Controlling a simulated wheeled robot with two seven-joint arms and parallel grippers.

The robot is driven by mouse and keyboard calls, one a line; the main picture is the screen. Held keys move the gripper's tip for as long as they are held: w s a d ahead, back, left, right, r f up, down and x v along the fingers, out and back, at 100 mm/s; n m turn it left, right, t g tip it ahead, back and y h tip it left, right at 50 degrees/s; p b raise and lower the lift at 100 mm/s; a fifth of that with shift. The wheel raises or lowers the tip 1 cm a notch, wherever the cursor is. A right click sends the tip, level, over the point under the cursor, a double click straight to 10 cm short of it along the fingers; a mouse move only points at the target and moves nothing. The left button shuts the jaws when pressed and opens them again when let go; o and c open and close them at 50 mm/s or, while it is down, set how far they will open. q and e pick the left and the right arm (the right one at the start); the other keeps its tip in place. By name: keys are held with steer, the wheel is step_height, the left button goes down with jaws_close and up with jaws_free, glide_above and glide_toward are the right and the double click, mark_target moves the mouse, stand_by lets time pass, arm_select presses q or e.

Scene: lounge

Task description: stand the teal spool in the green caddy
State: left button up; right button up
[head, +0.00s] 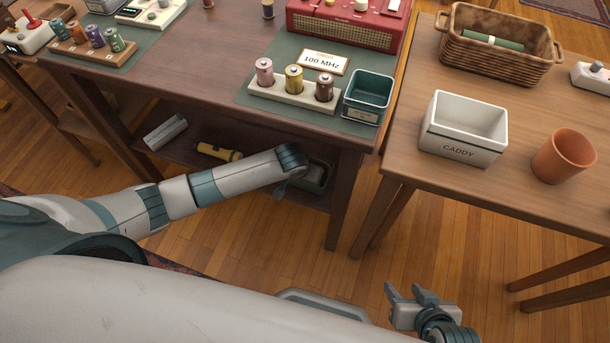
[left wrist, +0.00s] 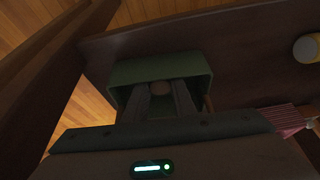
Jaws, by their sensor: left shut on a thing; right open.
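My left gripper (left wrist: 160,98) is shut on a small spool-like thing (left wrist: 160,87). The fingers reach over a dark green open box (left wrist: 160,66), which looks like the green caddy, on the low shelf. The box also shows in the head view (head: 319,174), partly behind my left wrist. I cannot tell whether the spool touches its floor. In the head view the left fingertips are hidden. My right gripper (head: 414,297) is open and empty, low in front of the right table.
A yellow flashlight (head: 218,152) and a grey box (head: 165,132) lie on the low shelf (left wrist: 240,50). A white box marked CADDY (head: 464,128) stands on the right table. Table legs flank the shelf.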

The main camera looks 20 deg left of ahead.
arm_select(q)
steer(key=shift+f, duration=0.1)
steer(key=o, duration=1)
steer(key=shift+s+r, duration=0.1)
steer(key=shift+r, duration=0.4)
steer(key=p+v, duration=0.1)
steer(key=v, duration=0.4)
steer(key=shift+s+r+p, duration=0.1)
steer(key=shift+r+p, duration=0.15)
steer(key=shift+p, duration=0.15)
steer(key=shift+s+r, duration=0.25)
steer(key=shift+r, duration=0.3)
arm_select(e)
steer(key=shift+s+d+g+h, duration=0.2)
steer(key=shift+s+d+g, duration=0.15)
steer(key=shift+d, duration=0.3)
steer(key=shift+s+d+g+h, duration=0.2)
steer(key=shift+s+d+g, duration=0.15)
steer(key=shift+d, duration=0.25)
